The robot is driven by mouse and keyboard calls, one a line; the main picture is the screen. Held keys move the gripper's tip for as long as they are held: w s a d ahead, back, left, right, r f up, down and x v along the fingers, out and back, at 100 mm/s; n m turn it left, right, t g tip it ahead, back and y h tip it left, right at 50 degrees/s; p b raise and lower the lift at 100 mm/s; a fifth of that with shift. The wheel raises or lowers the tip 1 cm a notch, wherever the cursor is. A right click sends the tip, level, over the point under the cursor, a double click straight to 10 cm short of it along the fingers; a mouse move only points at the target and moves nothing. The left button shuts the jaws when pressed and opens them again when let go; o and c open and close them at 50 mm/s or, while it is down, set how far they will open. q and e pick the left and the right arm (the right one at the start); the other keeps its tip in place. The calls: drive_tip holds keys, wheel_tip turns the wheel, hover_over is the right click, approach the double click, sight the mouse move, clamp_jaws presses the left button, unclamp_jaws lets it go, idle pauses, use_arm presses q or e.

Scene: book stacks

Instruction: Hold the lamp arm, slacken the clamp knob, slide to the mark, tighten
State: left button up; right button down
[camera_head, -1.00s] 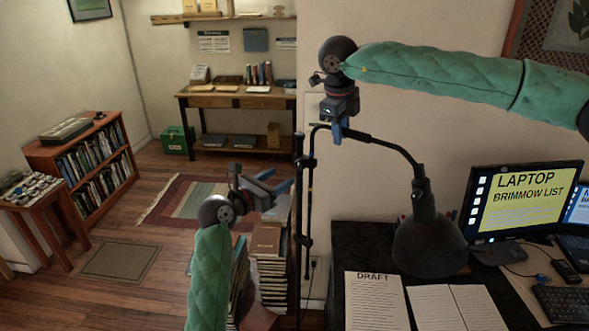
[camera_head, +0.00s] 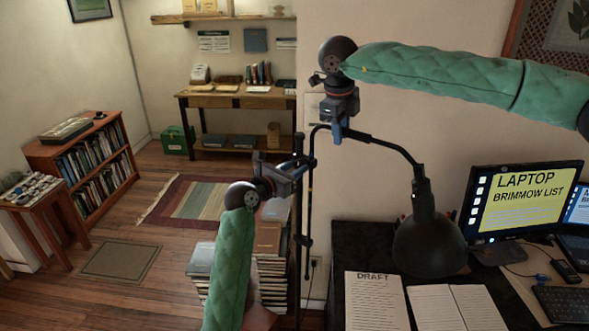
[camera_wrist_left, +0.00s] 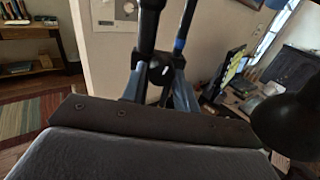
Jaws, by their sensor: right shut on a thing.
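The black desk lamp has a drooping shade (camera_head: 428,243) and a curved lamp arm (camera_head: 392,147) joined to a dark upright pole (camera_head: 297,225). My right gripper (camera_head: 338,131) is shut on the lamp arm near its top left. My left gripper (camera_head: 306,163) is at the pole, level with the clamp. In the left wrist view, a round black clamp knob (camera_wrist_left: 159,72) with a white mark sits between my left gripper's (camera_wrist_left: 159,84) two blue-grey fingers, which stand apart. Whether they touch the knob I cannot tell. I cannot make out the mark on the pole.
The desk holds a DRAFT sheet (camera_head: 375,300), an open notebook (camera_head: 458,307), a monitor (camera_head: 520,200) and a keyboard (camera_head: 563,304). Stacked books (camera_head: 271,275) stand left of the pole, close to my left forearm. A bookcase (camera_head: 88,160) stands further left, across open floor.

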use_arm(q)
drive_tip(key=c, duration=0.4)
use_arm(e)
drive_tip(key=shift+r, duration=0.1)
drive_tip(key=shift+d, duration=0.1)
use_arm(q)
drive_tip(key=m, duration=0.6)
drive_tip(key=shift+a+r, duration=0.1)
drive_tip(key=shift+r, duration=0.05)
drive_tip(key=m, duration=0.6)
drive_tip(key=shift+y, duration=0.4)
drive_tip(key=m, duration=0.9)
drive_tip(key=shift+m, duration=0.4)
drive_tip(key=shift+m+t+y, duration=0.3)
drive_tip(key=shift+m, duration=1.3)
